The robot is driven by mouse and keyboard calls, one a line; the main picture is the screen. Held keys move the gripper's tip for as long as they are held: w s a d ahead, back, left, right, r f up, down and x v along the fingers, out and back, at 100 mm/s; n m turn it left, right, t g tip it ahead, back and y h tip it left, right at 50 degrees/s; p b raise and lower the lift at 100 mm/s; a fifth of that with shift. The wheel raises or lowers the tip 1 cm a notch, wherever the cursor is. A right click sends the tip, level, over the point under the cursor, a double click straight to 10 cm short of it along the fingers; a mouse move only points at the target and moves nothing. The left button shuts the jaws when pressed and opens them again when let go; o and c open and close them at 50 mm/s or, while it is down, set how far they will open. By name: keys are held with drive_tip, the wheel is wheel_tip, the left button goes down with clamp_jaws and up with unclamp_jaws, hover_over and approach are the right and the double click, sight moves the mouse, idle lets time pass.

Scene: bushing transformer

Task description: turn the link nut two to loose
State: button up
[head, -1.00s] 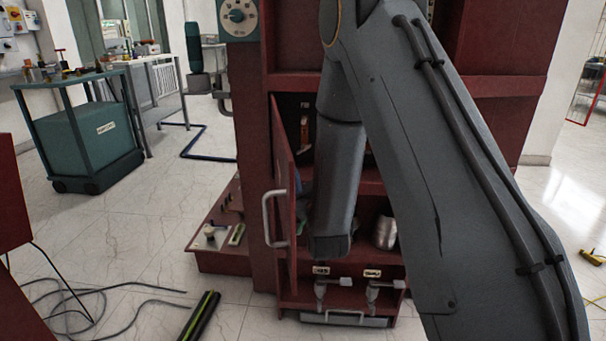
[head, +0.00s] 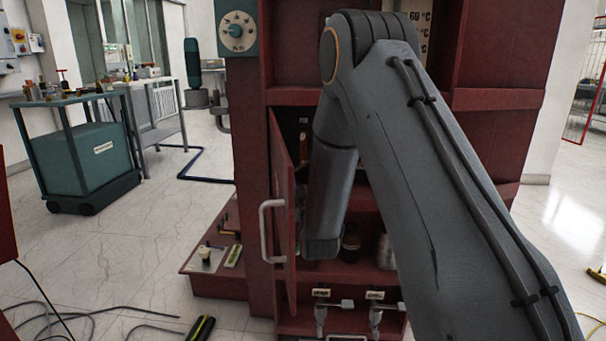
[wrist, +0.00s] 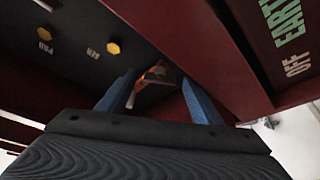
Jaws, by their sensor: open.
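I cannot tell which is link nut two. My gripper (wrist: 158,78) is open, its blue fingers apart. A small orange and whitish part (wrist: 152,76) shows between the fingers, beyond them; I cannot tell whether it is touched. Both nuts lie left of the fingers. In the head view my arm reaches into the red cabinet, and the gripper is hidden.
The open red door (head: 283,200) with a pale handle (head: 265,230) stands just left of my arm. A red panel marked "EARTH" and "OFF" (wrist: 262,55) is close on the right in the wrist view. Valve-like fittings (head: 348,308) sit below. The floor at left has cables.

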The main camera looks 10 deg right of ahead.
drive_tip(key=c, duration=1.1)
drive_tip(key=shift+o, duration=0.2)
drive_tip(key=shift+r+n+p, duration=0.1)
drive_tip(key=shift+n+p, duration=0.25)
drive_tip(key=shift+n, duration=0.15)
drive_tip(key=n+y+p, duration=0.1)
drive_tip(key=n, duration=0.1)
drive_tip(key=n+g+p, duration=0.1)
drive_tip(key=n+y+p, duration=0.1)
drive_tip(key=n, duration=0.1)
drive_tip(key=shift+s+d+r+n+y+p, duration=0.1)
drive_tip(key=shift+d+r+n+y+p, duration=0.1)
drive_tip(key=shift+r+n+y+p, duration=0.15)
drive_tip(key=n+g+p, duration=0.1)
drive_tip(key=n+p, duration=0.1)
drive_tip(key=n, duration=0.1)
drive_tip(key=shift+g+y, duration=0.25)
drive_tip(key=shift+g, duration=0.05)
drive_tip(key=shift+n+g+p, duration=0.4)
drive_tip(key=shift+n+p, duration=0.45)
drive_tip(key=shift+n, duration=0.4)
drive_tip(key=o, duration=1.1)
drive_tip(key=shift+c, duration=0.2)
